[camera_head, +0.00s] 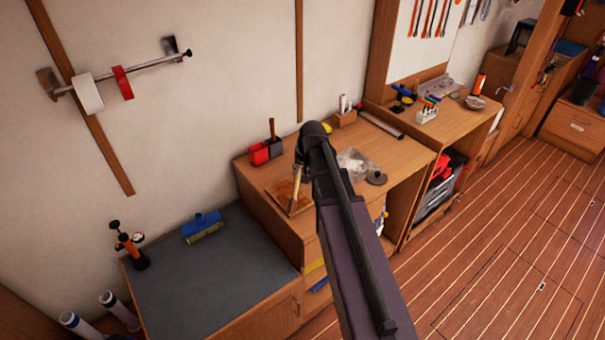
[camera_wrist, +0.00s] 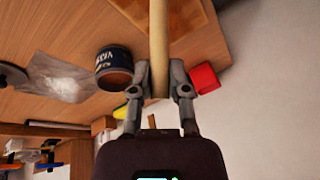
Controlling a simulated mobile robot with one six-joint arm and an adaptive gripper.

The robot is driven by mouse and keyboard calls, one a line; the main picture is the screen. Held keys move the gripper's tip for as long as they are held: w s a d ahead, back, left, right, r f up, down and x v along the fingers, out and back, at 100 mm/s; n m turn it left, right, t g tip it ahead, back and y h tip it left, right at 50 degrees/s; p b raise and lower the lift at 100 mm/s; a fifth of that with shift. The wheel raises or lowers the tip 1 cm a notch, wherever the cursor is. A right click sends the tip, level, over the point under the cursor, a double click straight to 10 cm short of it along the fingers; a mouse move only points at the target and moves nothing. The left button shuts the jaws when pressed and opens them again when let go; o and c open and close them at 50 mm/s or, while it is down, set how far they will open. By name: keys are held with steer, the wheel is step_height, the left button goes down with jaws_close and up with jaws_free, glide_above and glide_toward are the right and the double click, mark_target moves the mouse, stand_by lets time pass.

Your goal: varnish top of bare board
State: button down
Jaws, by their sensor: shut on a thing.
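My gripper (camera_wrist: 168,85) is shut on the light wooden handle of a brush (camera_wrist: 158,45). The handle runs up out of the wrist view, so the bristles are hidden there. In the head view the brush (camera_head: 298,184) hangs down from my gripper, its low end over the orange-brown board (camera_head: 280,192). I cannot tell whether it touches. The board also shows at the top of the wrist view (camera_wrist: 190,18), looking orange-brown. A dark can with a printed label (camera_wrist: 113,62) stands beside the handle in the wrist view; my arm seems to hide it in the head view.
A red holder (camera_head: 259,153) and a dark one with an upright handle (camera_head: 275,146) stand behind the board. A clear bag (camera_head: 356,164) and a grey disc (camera_head: 376,178) lie right of my arm. A blue brush (camera_head: 203,226) lies on the lower grey top (camera_head: 215,275), mostly clear.

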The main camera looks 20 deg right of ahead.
steer(key=shift+w+a, duration=0.1)
steer(key=shift+w, duration=0.4)
steer(key=shift+w+a+f, duration=0.1)
steer(key=shift+w+a, duration=0.15)
steer(key=shift+w, duration=0.5)
steer(key=shift+w+a+f, duration=0.1)
steer(key=shift+w+a, duration=0.15)
steer(key=shift+w, duration=0.45)
steer(key=shift+w+a, duration=0.3)
steer(key=shift+w, duration=0.5)
steer(key=shift+w+a, duration=0.25)
steer(key=shift+w, duration=0.5)
steer(key=shift+d, duration=0.15)
steer(key=shift+w+d+r, duration=0.1)
steer(key=shift+w+d, duration=0.1)
steer(key=shift+d, duration=0.35)
steer(key=shift+s, duration=0.1)
